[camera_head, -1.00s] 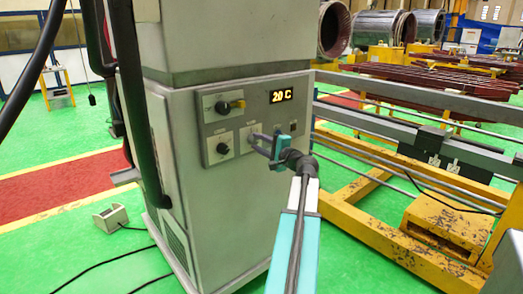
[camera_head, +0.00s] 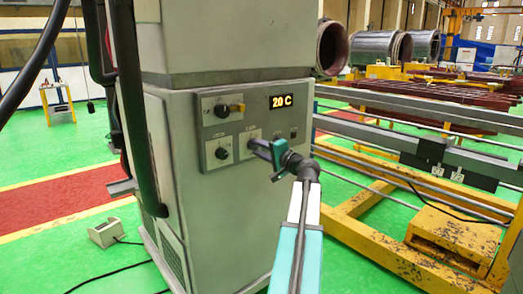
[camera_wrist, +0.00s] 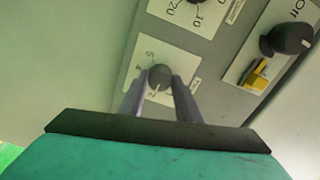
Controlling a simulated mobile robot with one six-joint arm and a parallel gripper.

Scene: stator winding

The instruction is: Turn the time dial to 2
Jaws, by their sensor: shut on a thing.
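The time dial (camera_wrist: 160,77) is a small round dark grey knob on a pale plate with printed numbers, in the middle of the wrist view. My gripper (camera_wrist: 159,86) has its two grey fingers on either side of the knob, shut on it.
A second dial (camera_head: 220,153) sits left of the held one, and a rotary switch with a yellow part (camera_head: 225,109) is above. A display (camera_head: 281,101) reads 20 C. A dark hose (camera_head: 135,110) hangs along the cabinet's left. Yellow and grey rails (camera_head: 400,190) stand to the right.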

